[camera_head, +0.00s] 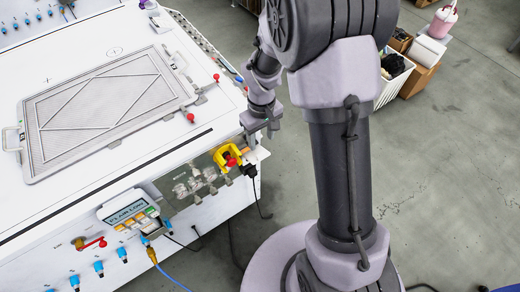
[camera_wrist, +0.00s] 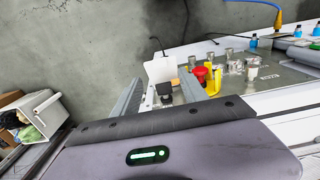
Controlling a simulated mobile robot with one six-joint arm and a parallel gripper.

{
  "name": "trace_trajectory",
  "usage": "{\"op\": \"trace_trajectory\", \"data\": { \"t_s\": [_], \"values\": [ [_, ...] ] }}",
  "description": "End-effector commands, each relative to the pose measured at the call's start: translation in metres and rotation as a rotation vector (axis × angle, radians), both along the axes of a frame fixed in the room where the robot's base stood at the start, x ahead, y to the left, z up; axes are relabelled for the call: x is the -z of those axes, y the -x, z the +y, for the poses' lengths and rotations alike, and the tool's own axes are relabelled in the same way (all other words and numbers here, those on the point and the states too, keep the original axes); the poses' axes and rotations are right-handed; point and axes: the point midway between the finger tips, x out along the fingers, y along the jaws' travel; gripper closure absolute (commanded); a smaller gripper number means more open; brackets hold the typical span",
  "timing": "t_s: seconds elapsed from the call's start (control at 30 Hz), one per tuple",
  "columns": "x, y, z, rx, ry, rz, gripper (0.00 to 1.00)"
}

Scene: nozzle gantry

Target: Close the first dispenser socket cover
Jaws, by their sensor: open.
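A row of small metallic socket fittings sits on the grey panel at the machine's corner, in the head view (camera_head: 195,184) and the wrist view (camera_wrist: 233,61). Which one is the first dispenser socket, and the state of its cover, I cannot tell. A white upright flap (camera_wrist: 160,69) stands behind a black plug-like part (camera_wrist: 164,89) at the panel's end. My gripper (camera_wrist: 161,77) is open, its two fingers on either side of the flap and black part in the wrist view. No hold shows. In the head view my gripper (camera_head: 262,128) is just above the panel's corner.
A red emergency button (camera_wrist: 201,72) in a yellow guard (camera_head: 222,163) stands close to my gripper. A black cable (camera_head: 256,195) hangs from the corner. A framed mesh screen (camera_head: 105,105) lies on the white table. Open floor lies to the right, with bins (camera_head: 395,85) behind.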

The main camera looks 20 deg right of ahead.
Motion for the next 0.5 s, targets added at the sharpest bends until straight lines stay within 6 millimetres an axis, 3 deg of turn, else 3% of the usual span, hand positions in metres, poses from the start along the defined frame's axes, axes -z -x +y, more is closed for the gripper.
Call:
{"op": "trace_trajectory", "data": {
  "t_s": [0.03,0.2,0.5],
  "values": [
    [0.021,0.001,0.000,0.000,0.000,0.004,0.49],
    [0.061,0.001,0.000,0.001,0.000,0.002,0.49],
    [0.084,0.000,0.000,0.001,0.000,-0.001,0.49]
  ]
}}
